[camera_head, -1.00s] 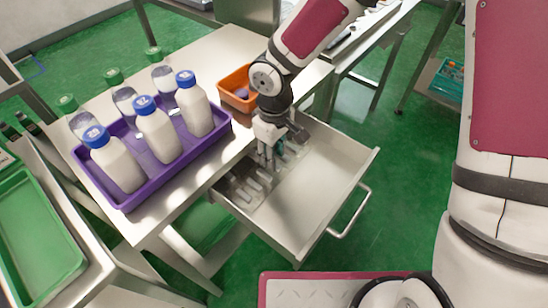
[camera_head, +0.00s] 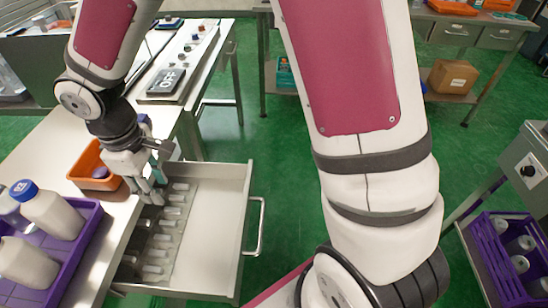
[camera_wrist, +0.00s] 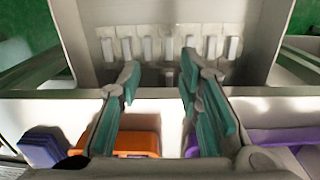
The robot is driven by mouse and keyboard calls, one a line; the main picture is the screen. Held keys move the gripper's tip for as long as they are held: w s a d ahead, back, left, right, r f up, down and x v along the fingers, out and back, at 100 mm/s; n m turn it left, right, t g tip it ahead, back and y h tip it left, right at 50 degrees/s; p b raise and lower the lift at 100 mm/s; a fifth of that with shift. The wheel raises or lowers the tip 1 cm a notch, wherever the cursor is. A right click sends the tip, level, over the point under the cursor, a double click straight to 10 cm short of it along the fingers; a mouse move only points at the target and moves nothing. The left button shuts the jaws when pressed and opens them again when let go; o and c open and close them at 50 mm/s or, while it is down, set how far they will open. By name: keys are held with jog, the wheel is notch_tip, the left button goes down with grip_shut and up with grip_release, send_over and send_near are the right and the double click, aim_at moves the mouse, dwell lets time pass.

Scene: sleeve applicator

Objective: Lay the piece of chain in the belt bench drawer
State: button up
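The drawer (camera_head: 215,220) of the metal bench is pulled open; it also shows in the wrist view (camera_wrist: 250,65). Along its bench-side end is a strip holding a row of several small pale blocks (camera_head: 173,211), seen in the wrist view too (camera_wrist: 191,44). My gripper (camera_head: 153,195) is over the drawer's inner end, close to the bench edge. In the wrist view its teal-padded fingers (camera_wrist: 160,77) are spread apart, with nothing visibly held between them. I cannot make out a piece of chain in any view.
An orange bin (camera_head: 80,175) with a purple item stands on the bench beside my gripper. A purple tray (camera_head: 85,240) holds white bottles. A block marked OFF (camera_head: 165,83) is on the bench behind. Green floor is clear right of the drawer handle (camera_head: 260,228).

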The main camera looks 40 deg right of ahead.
jog(key=s+d+r+m+h, duration=0.2)
jog(key=s+d+r+m, duration=0.1)
jog(key=d+r, duration=0.55)
jog(key=s+d+r+m, duration=0.2)
jog(key=s+d, duration=0.1)
jog(key=s, duration=0.3)
jog(key=s+d+r+m+t+y, duration=0.1)
jog(key=s+d+r+m, duration=0.1)
jog(key=s, duration=0.4)
jog(key=s+d+r+m+t+y, duration=0.1)
jog(key=s+d+r+m, duration=0.2)
jog(key=s, duration=0.4)
jog(key=shift+d+r, duration=0.3)
jog(key=shift+d, duration=0.5)
